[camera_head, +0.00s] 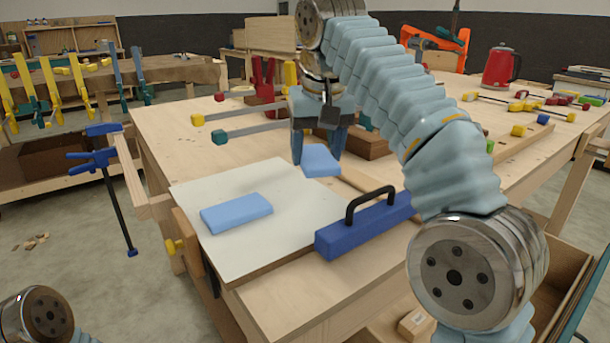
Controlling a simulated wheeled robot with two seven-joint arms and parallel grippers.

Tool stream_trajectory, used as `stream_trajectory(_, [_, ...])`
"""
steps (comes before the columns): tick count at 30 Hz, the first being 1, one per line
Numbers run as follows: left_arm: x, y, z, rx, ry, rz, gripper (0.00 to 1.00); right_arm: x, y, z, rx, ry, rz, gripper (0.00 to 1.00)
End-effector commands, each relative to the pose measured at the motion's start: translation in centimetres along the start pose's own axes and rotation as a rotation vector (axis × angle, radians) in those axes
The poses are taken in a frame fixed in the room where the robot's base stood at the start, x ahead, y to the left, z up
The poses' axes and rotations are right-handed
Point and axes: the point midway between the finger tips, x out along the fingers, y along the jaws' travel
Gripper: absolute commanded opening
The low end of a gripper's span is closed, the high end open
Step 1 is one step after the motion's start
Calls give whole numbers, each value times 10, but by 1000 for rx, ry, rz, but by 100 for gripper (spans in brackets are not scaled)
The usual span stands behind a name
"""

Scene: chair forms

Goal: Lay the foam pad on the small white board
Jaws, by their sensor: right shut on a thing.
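My right gripper (318,150) points down near the far right corner of the white board, shut on a light blue foam pad (321,163). The pad appears just above the surface; I cannot tell whether it touches anything. The white board (290,200) lies on the workbench at its near left part. A second light blue pad (236,213) lies flat on the left part of the board. My left gripper is out of view; only a joint of that arm shows at bottom left.
A dark blue block with a black handle (362,226) stands at the board's right edge. Behind my gripper lie bar clamps (250,131) and wooden blocks (370,146). A red kettle (500,66) stands at the back right of the workbench (170,140). The board's middle is clear.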

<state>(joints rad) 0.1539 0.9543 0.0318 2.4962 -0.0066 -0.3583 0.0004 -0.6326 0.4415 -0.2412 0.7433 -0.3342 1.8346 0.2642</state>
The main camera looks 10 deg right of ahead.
Motion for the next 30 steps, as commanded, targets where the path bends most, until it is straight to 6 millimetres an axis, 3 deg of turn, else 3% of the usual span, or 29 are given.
stream_trajectory(3, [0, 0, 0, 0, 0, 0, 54, 18, -6, -6, 0, -2, 1, 30])
stream_trajectory(12, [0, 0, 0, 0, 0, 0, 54, 45, -15, -15, 0, -3, 2, 30])
stream_trajectory(18, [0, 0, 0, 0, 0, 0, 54, 67, -14, -7, 0, -1, 1, 30])
stream_trajectory(30, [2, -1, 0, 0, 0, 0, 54, 73, -14, -6, 0, 0, 0, 30])
